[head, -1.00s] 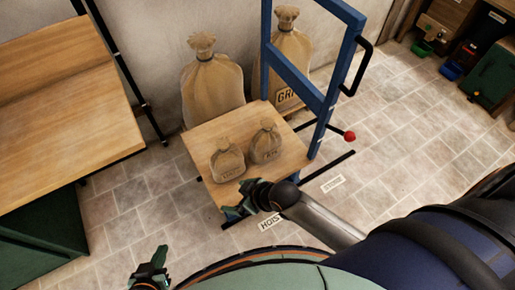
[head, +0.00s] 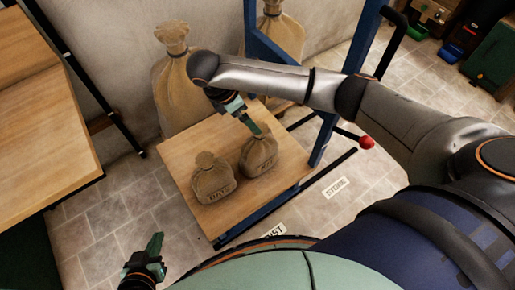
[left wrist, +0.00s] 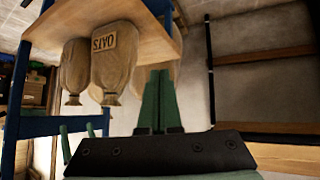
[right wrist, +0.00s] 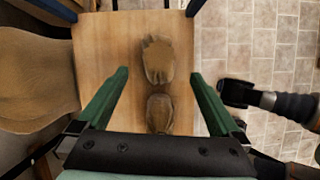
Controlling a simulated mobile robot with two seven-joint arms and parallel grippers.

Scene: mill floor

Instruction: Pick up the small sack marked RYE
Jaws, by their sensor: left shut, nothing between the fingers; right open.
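The small tan sack marked RYE (head: 260,155) stands upright on the wooden hoist platform (head: 190,150), with its tied neck up. A like sack marked OATS (head: 212,180) stands to its left. My right gripper (head: 254,128) is open above the RYE sack at its neck; in the right wrist view its fingers spread either side of that sack (right wrist: 158,60), whose label is hidden there. My left gripper (head: 150,255) is shut and empty, low at the left, clear of the platform. The left wrist view shows the OATS sack (left wrist: 115,55) upside down.
A large sack (head: 180,80) and another (head: 280,30) stand behind the platform by the wall. The blue hoist frame (head: 330,120) rises at the platform's right, with a red-knobbed lever (head: 366,142). A wooden table (head: 45,120) is at the left.

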